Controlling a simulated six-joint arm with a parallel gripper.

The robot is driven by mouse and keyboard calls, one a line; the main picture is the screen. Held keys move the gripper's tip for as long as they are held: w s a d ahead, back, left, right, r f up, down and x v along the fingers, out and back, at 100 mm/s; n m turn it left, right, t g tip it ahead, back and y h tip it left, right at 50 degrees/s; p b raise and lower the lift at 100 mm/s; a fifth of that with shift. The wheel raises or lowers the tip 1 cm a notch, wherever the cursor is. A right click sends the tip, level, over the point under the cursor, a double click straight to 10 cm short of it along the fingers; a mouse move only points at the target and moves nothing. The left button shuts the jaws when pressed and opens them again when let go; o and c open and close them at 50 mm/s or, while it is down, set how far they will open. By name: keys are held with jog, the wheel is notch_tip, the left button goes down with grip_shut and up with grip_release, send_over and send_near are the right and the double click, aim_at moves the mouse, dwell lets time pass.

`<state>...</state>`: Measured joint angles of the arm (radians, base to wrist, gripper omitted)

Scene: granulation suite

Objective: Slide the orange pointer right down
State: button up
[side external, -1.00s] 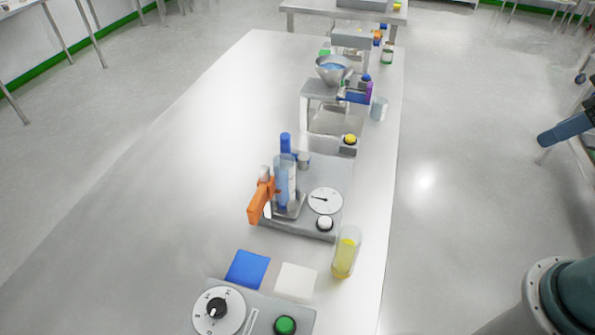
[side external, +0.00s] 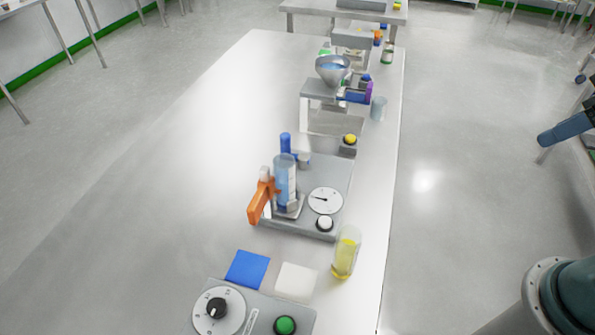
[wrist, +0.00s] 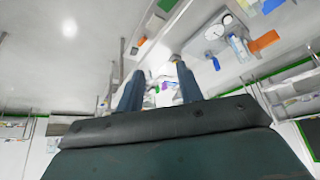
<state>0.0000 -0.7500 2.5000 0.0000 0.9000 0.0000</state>
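An orange lever-like piece (side external: 260,201) stands at the left side of a grey device (side external: 325,172), beside a clear cylinder (side external: 285,184) with blue contents, in the side view. It is the largest orange part in sight; I cannot tell for sure that it is the pointer. The orange piece also shows in the wrist view (wrist: 264,41) at the upper right. My gripper (wrist: 160,69) shows two separated fingers with nothing held between them. It is apart from the orange piece.
The device carries a white dial (side external: 325,201) and a white button (side external: 325,223). A yellow-filled glass (side external: 345,252) stands at its front right. A blue square (side external: 247,268), a white square (side external: 296,281) and a panel with a green button (side external: 285,325) are nearer. The left tabletop (side external: 170,190) is clear.

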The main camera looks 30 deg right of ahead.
jog(key=w+a+r+n+g, duration=0.1)
jog(key=w+a+r+n, duration=0.35)
jog(key=w+n, duration=0.35)
jog(key=n+g, duration=0.5)
jog(key=n, duration=1.4)
send_over(254, 202)
notch_tip(254, 202, down, 12)
jog(key=shift+r, duration=0.15)
notch_tip(254, 202, down, 14)
jog(key=shift+r, duration=0.1)
